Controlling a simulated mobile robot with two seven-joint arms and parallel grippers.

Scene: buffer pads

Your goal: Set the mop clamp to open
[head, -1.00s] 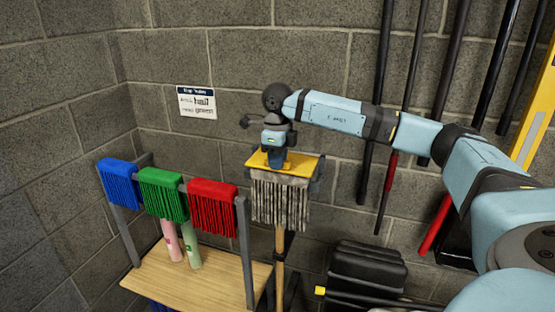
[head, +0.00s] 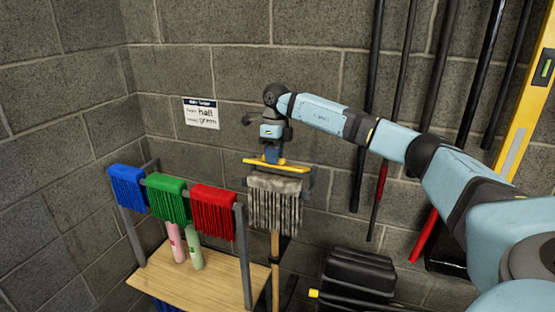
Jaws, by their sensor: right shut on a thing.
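The mop stands upright, with a grey string mop head (head: 275,204) hanging from a dark clamp frame (head: 310,182) on a wooden handle (head: 275,270). The clamp's yellow bar (head: 292,166) shows edge-on above the mop head, with a gap between them. My right gripper (head: 272,158) points down from above and is shut on the yellow bar near its middle; the fingertips are partly hidden. My left gripper is not in view.
A rack (head: 241,255) to the left holds blue (head: 127,185), green (head: 167,198) and red (head: 213,211) mop heads. Pink (head: 175,243) and pale green (head: 194,248) bottles stand on a wooden shelf (head: 205,283). A wall sign (head: 201,113) reads "hall" and "green". A black wringer (head: 357,275) stands right.

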